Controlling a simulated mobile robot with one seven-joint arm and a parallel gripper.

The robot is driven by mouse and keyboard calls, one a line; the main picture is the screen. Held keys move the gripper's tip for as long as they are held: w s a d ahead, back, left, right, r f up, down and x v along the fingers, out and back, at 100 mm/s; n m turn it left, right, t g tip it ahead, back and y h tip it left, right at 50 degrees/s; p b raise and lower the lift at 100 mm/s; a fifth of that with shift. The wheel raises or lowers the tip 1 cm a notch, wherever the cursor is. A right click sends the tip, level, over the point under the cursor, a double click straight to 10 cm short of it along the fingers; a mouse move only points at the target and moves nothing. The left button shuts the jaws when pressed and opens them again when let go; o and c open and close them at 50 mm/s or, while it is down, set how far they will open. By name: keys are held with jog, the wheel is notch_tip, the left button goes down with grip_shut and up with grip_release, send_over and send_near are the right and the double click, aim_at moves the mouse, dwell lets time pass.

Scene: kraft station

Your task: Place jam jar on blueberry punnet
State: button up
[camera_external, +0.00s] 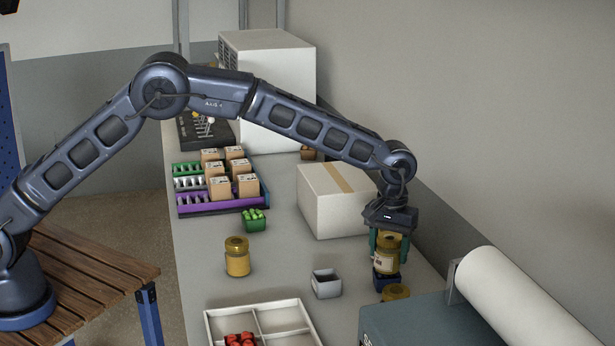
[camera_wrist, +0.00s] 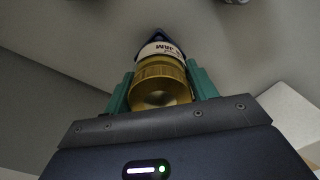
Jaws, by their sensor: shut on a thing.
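My gripper (camera_external: 389,252) is shut on a jam jar (camera_external: 386,264) with a gold lid and a pale label. In the wrist view, the jar (camera_wrist: 161,82) sits between the two green fingers of my gripper (camera_wrist: 161,74), its lid toward the camera and "JAM" readable on its label. The dark blue blueberry punnet (camera_external: 385,282) is directly below the held jar. A blue corner of the punnet (camera_wrist: 158,34) shows past the jar in the wrist view. I cannot tell whether the jar touches the punnet, and its contents are hidden.
Another gold-lidded jar (camera_external: 397,292) stands just in front of the punnet, and one more jar (camera_external: 237,257) stands left. An empty grey punnet (camera_external: 326,284), a green-filled punnet (camera_external: 254,221), a cardboard box (camera_external: 336,205) and a white divided tray (camera_external: 210,325) are nearby. A paper roll (camera_external: 525,305) lies right.

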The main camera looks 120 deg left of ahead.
jog(key=o, duration=1.2)
jog(key=shift+f, duration=0.1)
jog(key=shift+o, duration=0.2)
notch_tip(320, 180, up, 12)
jog(key=shift+r, duration=0.2)
